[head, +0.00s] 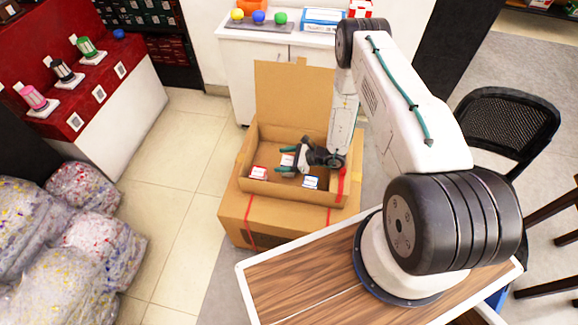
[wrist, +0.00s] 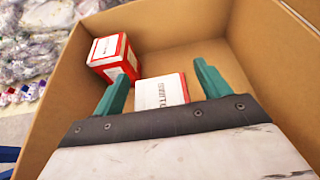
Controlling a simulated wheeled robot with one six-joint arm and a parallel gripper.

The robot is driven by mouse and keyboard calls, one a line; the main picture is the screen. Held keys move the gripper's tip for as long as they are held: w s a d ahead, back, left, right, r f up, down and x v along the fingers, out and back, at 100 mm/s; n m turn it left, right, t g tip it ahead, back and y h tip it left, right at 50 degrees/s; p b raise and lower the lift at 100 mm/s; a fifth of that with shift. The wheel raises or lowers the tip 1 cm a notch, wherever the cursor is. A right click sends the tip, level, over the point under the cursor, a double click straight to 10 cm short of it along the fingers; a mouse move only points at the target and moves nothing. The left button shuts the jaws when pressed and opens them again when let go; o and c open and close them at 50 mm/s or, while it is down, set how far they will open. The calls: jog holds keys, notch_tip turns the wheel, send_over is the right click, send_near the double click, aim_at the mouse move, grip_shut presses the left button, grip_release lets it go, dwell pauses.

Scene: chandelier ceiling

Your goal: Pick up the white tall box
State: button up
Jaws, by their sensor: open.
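A white box with dark print and a thin red edge (wrist: 160,92) stands inside the open cardboard carton (head: 245,185). It also shows in the head view (head: 287,159), partly hidden by my gripper. My gripper (head: 284,160) is inside the carton, open, with its two green fingers on either side of this box. In the wrist view the gripper (wrist: 162,76) has the box between its fingers, with gaps visible; its lower part is hidden. I cannot tell how tall it is.
A red-and-white box (wrist: 112,57) stands left of the fingers, also in the head view (head: 258,174). A blue-and-white box (head: 310,182) lies right. The carton's walls and raised flap (head: 290,95) surround my gripper. A black chair (head: 505,125) stands at right.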

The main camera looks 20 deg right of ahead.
jog(key=c, duration=1.1)
jog(key=shift+o, duration=0.2)
